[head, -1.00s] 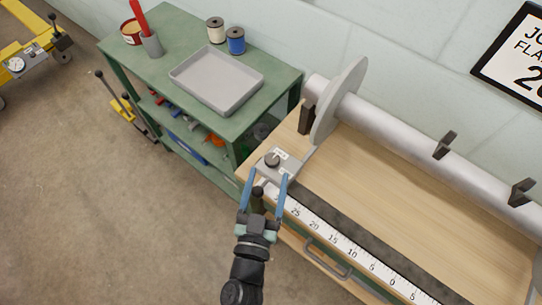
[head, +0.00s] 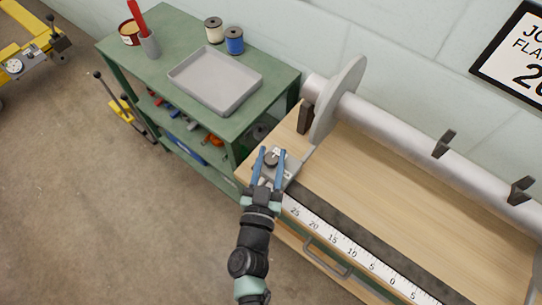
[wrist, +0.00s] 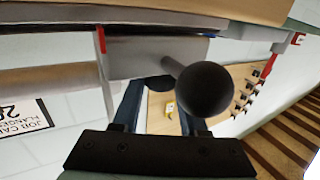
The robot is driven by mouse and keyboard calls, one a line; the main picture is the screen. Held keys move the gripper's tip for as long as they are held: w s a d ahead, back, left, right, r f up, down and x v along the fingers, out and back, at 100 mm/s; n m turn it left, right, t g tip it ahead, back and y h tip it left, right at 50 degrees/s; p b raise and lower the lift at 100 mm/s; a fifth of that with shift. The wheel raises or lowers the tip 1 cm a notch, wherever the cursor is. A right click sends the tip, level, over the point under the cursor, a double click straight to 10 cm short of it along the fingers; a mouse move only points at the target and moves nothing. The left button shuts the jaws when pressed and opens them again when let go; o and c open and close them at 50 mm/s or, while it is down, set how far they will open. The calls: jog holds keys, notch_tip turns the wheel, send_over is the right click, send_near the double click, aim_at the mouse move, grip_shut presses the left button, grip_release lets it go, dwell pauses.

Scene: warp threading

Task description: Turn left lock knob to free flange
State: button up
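The dark round lock knob (head: 271,158) sits on a grey block (head: 289,170) at the bench's left end. My gripper (head: 271,153) reaches over the block with its blue fingers on both sides of the knob, drawn in close against it. In the wrist view a dark disc (wrist: 158,82) shows between the fingertips, partly hidden by the block. A large black ball (wrist: 204,90) on a stem stands close to the camera and covers part of one finger. The grey flange disc (head: 341,100) stands upright on the tube (head: 400,145), just beyond the block.
A green cart (head: 170,30) with a grey tray (head: 215,80), spools and a cup stands to the left. The wooden bench top (head: 400,200) is mostly clear, with a ruler strip (head: 340,245) along its front. Dark brackets (head: 444,144) stand by the tube.

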grip_shut()
jog(key=shift+f+n+y+b, duration=0.2)
jog(key=shift+n+y+b, duration=0.3)
jog(key=shift+b, duration=0.7)
jog(key=shift+r+y+b, duration=0.1)
jog(key=shift+y+b, duration=0.4)
jog(key=shift+y, duration=0.1)
jog(key=shift+r+n, duration=0.1)
jog(key=shift+n, duration=0.2)
jog(key=o, duration=0.7)
grip_release()
jog(key=shift+o, duration=0.2)
jog(key=s, duration=1.3)
jog(key=shift+a, duration=0.15)
